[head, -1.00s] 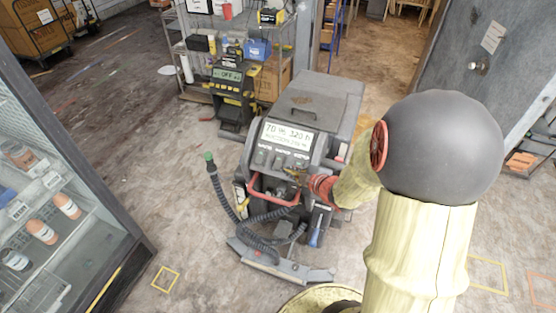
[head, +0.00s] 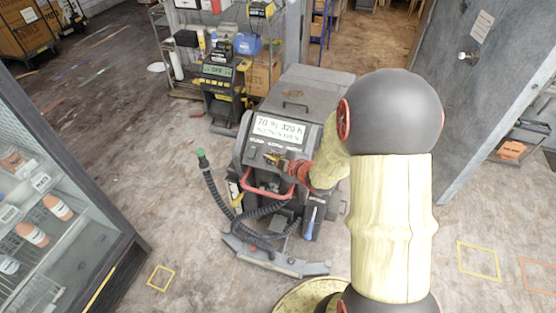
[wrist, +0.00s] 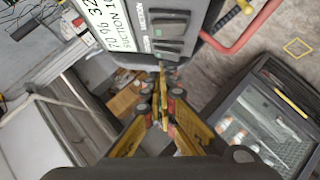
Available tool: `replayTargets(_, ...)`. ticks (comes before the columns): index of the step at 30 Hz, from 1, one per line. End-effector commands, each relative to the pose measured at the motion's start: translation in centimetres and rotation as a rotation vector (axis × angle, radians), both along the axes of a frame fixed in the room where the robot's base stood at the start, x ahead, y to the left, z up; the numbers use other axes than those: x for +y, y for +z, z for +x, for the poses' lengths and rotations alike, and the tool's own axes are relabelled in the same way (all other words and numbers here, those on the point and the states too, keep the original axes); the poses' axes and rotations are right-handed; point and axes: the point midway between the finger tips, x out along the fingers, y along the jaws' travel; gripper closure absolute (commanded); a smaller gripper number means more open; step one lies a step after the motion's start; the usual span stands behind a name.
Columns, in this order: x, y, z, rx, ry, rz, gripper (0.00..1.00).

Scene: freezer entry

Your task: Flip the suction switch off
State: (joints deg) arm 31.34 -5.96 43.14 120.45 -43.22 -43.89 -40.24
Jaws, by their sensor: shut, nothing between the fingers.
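The grey floor-cleaning machine (head: 300,95) stands in the middle of the head view. Its sloped control panel has a white display (head: 278,128) with a line starting "SUCTION"; the end is hard to read. Below it is a row of dark switches. In the wrist view two switches (wrist: 170,25) show, with small green marks and labels too blurred to read surely. My gripper (wrist: 162,72) is shut and empty, its tips at the panel's lower edge beside the switch row. In the head view my gripper (head: 272,158) covers part of that row. I cannot tell whether the tips touch a switch.
A red handle bar (head: 262,192) and a black hose with a green end (head: 201,156) are at the machine's front. A glass-door cabinet (head: 60,200) stands at the left. A second machine (head: 217,85) and a shelf are behind.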

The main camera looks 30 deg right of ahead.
Motion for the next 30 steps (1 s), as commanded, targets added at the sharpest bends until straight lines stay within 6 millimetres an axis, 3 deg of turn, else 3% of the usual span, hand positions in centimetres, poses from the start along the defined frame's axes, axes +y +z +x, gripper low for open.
replayTargets(5,0.2,-1.8,3.1,0.001,0.001,0.002,1.0)
replayTargets(10,-1.4,-3.3,4.1,0.002,-0.003,0.0,1.0)
replayTargets(17,-2.2,-4.2,4.7,0.001,-0.001,-0.001,1.0)
replayTargets(30,-2.4,-4.2,4.9,0.005,-0.001,0.006,1.0)
